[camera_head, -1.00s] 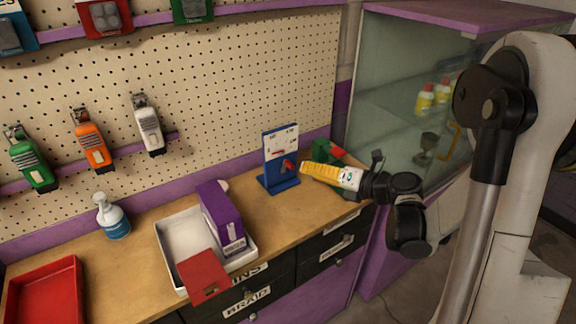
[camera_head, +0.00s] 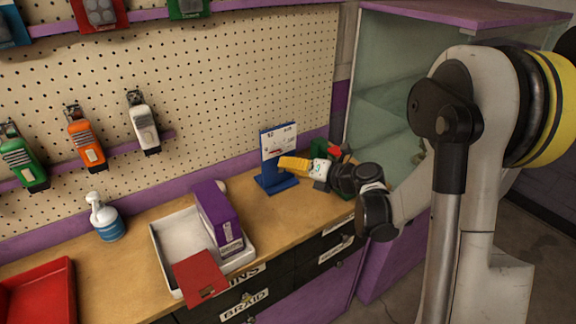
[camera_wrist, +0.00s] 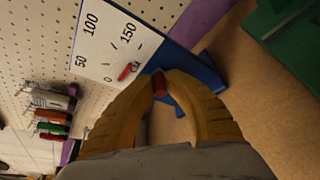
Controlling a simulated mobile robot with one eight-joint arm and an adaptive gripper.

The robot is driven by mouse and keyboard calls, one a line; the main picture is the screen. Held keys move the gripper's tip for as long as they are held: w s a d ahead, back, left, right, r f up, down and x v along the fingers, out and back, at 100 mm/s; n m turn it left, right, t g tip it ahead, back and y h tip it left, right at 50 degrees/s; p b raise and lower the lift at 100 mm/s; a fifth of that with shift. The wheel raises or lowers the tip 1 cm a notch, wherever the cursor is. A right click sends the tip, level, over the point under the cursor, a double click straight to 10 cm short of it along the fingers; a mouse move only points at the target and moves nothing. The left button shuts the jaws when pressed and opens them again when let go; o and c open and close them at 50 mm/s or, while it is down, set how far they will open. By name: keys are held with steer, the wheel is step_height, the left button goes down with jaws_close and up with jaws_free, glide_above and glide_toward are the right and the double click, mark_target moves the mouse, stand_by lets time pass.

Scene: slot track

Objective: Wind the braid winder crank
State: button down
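The braid winder is a blue stand (camera_head: 270,182) with a white dial plate (camera_head: 279,142), upright on the bench against the pegboard. In the wrist view the dial (camera_wrist: 112,45) shows 0, 50, 100 and 150, with a red pointer (camera_wrist: 129,71) near the 0. My gripper (camera_head: 286,163) comes in from the right, its yellow fingers just in front of the dial's lower part. In the wrist view the fingertips (camera_wrist: 162,82) close around the red crank handle (camera_wrist: 159,86). The fingers hide most of the crank arm.
A green object (camera_wrist: 290,35) with red on it stands close right of the winder. A glass cabinet (camera_head: 385,75) is at right.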

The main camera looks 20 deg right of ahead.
steer(key=n, duration=0.1)
steer(key=a+n+h, duration=0.1)
steer(key=shift+s+r+n+h, duration=0.1)
steer(key=shift+s+n+h, duration=0.1)
steer(key=shift+n+h, duration=0.1)
steer(key=c, duration=1.4)
jaws_free()
steer(key=v, duration=1.2)
